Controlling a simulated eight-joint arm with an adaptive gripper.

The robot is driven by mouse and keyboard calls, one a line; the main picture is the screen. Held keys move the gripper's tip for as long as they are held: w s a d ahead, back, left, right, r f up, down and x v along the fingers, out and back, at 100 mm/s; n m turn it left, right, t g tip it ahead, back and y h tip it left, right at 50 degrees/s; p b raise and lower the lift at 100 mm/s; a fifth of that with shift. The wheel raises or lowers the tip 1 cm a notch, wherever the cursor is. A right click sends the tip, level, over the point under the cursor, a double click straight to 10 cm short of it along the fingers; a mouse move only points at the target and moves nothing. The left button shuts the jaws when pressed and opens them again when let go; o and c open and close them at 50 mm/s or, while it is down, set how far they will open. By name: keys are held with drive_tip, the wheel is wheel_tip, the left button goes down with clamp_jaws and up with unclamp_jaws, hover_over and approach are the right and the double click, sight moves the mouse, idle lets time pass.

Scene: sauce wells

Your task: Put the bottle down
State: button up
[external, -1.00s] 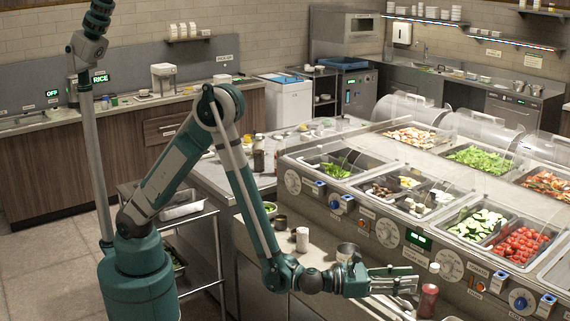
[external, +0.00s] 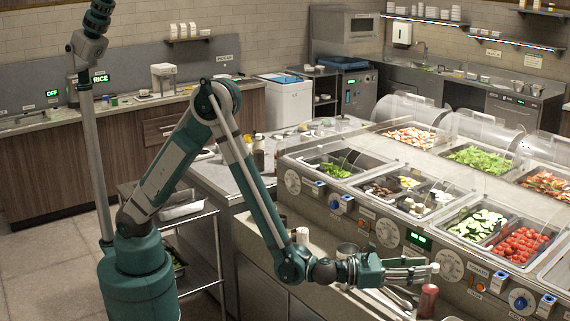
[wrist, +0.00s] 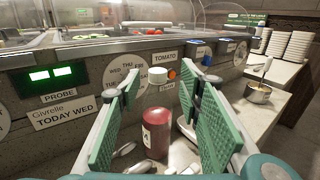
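A dark red bottle (external: 428,301) stands upright on the counter ledge in front of the food bar. In the wrist view the bottle (wrist: 157,133) shows between my fingers, with a gap on each side. My gripper (external: 424,270) is open and empty, a little above and left of the bottle in the external view. Its two green-padded fingers (wrist: 161,88) spread wide in the wrist view.
The food bar (external: 345,200) with dials and labels rises behind the ledge. Metal utensils (wrist: 187,128) lie close to the bottle. A metal pot (wrist: 258,92) with a spoon and stacked white bowls (wrist: 295,48) stand at right in the wrist view.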

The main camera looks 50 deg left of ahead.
sight(435, 265)
drive_tip(key=shift+w, duration=0.1)
drive_tip(key=shift+b+x, duration=0.55)
drive_tip(key=shift+x, duration=2.05)
drive_tip(key=shift+w+a, duration=0.1)
drive_tip(key=shift+a, duration=0.05)
clamp_jaws()
